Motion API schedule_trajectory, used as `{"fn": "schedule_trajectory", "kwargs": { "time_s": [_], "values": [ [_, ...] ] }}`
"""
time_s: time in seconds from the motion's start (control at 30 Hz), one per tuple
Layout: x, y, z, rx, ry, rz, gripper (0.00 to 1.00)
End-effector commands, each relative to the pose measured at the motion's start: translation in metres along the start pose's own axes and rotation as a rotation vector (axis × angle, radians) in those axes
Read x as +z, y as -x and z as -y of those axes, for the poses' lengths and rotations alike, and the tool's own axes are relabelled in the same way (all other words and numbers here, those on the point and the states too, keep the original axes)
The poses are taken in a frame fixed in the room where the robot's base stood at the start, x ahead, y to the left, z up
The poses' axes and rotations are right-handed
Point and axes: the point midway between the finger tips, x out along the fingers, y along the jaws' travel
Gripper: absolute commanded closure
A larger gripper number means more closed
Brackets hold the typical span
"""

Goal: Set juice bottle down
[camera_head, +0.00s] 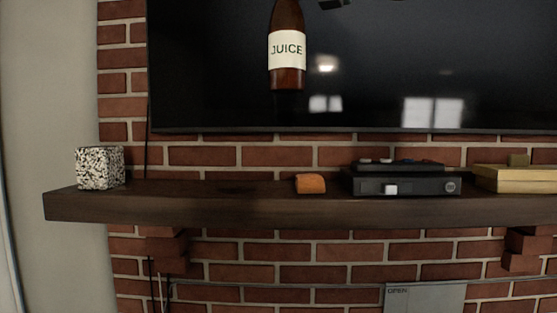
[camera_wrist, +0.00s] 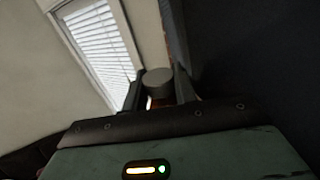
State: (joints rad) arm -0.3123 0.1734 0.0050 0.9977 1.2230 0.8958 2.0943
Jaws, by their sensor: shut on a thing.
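The juice bottle (camera_head: 287,50) is brown with a cream label reading JUICE. It hangs upright in the air in front of the dark screen, well above the wooden mantel shelf (camera_head: 230,209), and its top is cut off by the frame. In the wrist view its grey round cap (camera_wrist: 158,80) shows between the fingers. My gripper (camera_wrist: 160,84) is shut on the bottle near its top. In the head view only a small dark piece, perhaps of my gripper, shows at the top edge.
A speckled cube (camera_head: 100,168) stands at the shelf's left end. A small orange object (camera_head: 310,183), a black device (camera_head: 425,186) and a yellow stack (camera_head: 520,180) stand farther right. The shelf is clear between cube and orange object. The screen (camera_head: 220,75) is close above the shelf.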

Motion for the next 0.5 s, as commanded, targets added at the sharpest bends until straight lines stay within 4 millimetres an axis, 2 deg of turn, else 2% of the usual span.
{"fn": "schedule_trajectory", "kwargs": {
  "time_s": [0.27, 0.5],
  "values": [
    [-0.012, 0.007, 0.000, -0.005, 0.002, 0.004, 1.00],
    [-0.040, 0.018, 0.004, -0.014, -0.001, 0.002, 1.00]
  ]
}}
